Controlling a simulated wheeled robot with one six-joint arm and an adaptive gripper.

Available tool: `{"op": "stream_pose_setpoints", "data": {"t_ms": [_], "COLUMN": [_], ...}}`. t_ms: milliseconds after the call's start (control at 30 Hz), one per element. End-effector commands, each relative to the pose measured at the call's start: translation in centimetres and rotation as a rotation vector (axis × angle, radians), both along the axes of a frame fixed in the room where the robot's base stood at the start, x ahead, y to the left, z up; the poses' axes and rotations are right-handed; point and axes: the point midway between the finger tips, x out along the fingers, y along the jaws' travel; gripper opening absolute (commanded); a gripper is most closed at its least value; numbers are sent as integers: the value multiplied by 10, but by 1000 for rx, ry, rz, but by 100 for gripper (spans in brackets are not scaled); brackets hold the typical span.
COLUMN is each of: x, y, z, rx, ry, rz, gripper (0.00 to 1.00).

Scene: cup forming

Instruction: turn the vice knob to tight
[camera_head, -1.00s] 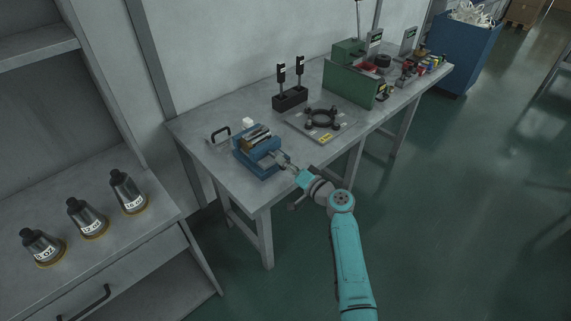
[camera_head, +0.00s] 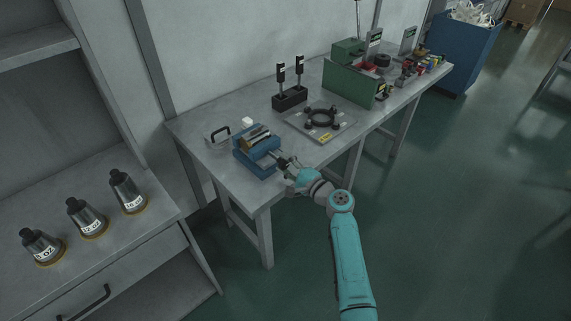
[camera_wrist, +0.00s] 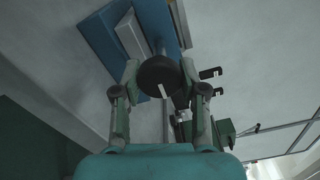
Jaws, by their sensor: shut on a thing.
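The blue vice (camera_head: 256,152) sits near the front left edge of the grey table. It also shows in the wrist view (camera_wrist: 104,40), tilted across the upper left. Its dark round knob (camera_wrist: 160,76) is at the end of the screw, between the fingertips of my gripper (camera_wrist: 160,80). The fingers are shut on the knob, one on each side. In the head view my gripper (camera_head: 285,165) is at the vice's right end, and the knob is mostly hidden there. The pointer or setting of the knob cannot be read.
On the table (camera_head: 215,165) stand a round fixture plate (camera_head: 335,132), a black block with two posts (camera_head: 290,100) and a green box (camera_head: 350,84). A shelf unit at left holds three dark weights (camera_head: 88,218).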

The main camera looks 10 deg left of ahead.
Motion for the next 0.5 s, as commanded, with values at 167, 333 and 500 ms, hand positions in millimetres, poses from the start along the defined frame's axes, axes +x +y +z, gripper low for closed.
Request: {"op": "stream_pose_setpoints", "data": {"t_ms": [167, 333, 500], "x": [0, 0, 0], "y": [-1, -1, 0], "z": [-1, -2, -2], "rx": [102, 201, 300], "ry": [131, 258, 385], "rz": [-3, -3, -3], "gripper": [7, 7, 7]}}
